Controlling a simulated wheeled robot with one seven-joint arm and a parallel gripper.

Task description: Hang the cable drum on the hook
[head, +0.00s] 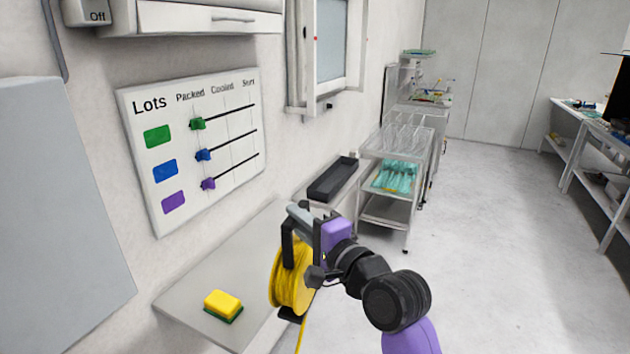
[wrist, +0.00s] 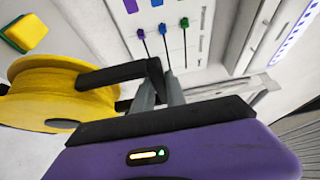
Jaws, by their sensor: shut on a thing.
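The cable drum (head: 291,280) is yellow, with a black frame and a yellow cable trailing down from it. My gripper (head: 302,215) is shut on the drum's black frame near its top and holds the drum beside the grey table's right end. In the wrist view the drum (wrist: 40,95) is at the left, cut by the frame edge, and the gripper's grey fingers (wrist: 160,92) meet its black bar. The exact grip contact is partly hidden. I cannot make out a hook in either view.
A grey table (head: 200,290) against the wall bears a yellow-green sponge (head: 222,306). A black tray (head: 333,178) lies behind it. A wheeled cart (head: 400,150) stands farther back. A Lots board (head: 195,150) and a cabinet (head: 330,50) are on the wall. The floor at right is clear.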

